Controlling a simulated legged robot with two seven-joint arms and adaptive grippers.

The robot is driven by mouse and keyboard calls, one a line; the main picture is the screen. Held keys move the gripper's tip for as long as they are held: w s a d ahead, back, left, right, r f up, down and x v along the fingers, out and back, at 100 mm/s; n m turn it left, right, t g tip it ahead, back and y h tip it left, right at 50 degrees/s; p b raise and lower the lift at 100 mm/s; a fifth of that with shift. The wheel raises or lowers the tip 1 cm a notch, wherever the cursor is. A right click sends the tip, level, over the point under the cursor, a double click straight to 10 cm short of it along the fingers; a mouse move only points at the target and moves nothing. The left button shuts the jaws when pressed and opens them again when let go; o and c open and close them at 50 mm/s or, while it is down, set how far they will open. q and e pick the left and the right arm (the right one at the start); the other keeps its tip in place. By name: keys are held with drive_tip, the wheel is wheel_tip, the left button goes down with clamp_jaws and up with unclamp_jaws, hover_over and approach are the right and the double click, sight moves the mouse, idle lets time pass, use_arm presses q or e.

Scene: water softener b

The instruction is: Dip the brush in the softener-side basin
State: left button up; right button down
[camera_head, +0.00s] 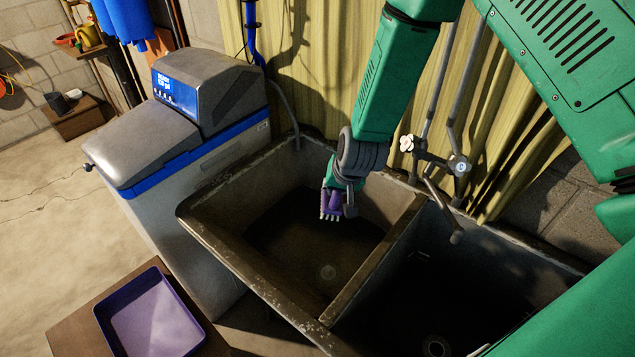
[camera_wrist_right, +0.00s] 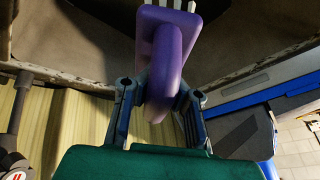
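The brush (camera_head: 326,204) is purple with pale bristles pointing down. It is over the softener-side basin (camera_head: 225,225), the left one of the double sink. I cannot tell whether the bristles touch anything in the basin's dark bottom. My right gripper (camera_head: 344,190) is shut on the brush, near the basin's back and divider side. In the right wrist view the brush's purple handle (camera_wrist_right: 170,60) sits between the two fingers of the gripper (camera_wrist_right: 158,98). My left gripper is out of view.
The grey and blue water softener (camera_head: 150,145) stands left of the sink. A purple tray (camera_head: 150,315) lies on a wooden surface at lower left. A curtain (camera_head: 310,70) hangs behind.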

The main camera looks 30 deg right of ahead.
drive_tip(key=b+x, duration=0.2)
drive_tip(key=x, duration=0.5)
drive_tip(key=shift+d+r+b, duration=0.1)
drive_tip(key=shift+d+b, duration=0.1)
drive_tip(key=shift+b, duration=0.1)
drive_tip(key=f+b, duration=0.6)
drive_tip(key=f, duration=0.1)
drive_tip(key=s+a+f+b, duration=0.1)
drive_tip(key=f+b, duration=0.6)
drive_tip(key=f, duration=0.1)
drive_tip(key=f+b, duration=0.7)
drive_tip(key=shift+s+a+f, duration=0.15)
drive_tip(key=shift+a+f, duration=0.1)
drive_tip(key=shift+d+f, duration=0.2)
drive_tip(key=shift+d, duration=0.35)
drive_tip(key=shift+a+r, duration=0.1)
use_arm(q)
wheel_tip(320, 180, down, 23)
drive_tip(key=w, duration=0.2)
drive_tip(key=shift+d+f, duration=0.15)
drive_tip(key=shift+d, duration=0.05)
use_arm(e)
drive_tip(key=shift+a, duration=0.1)
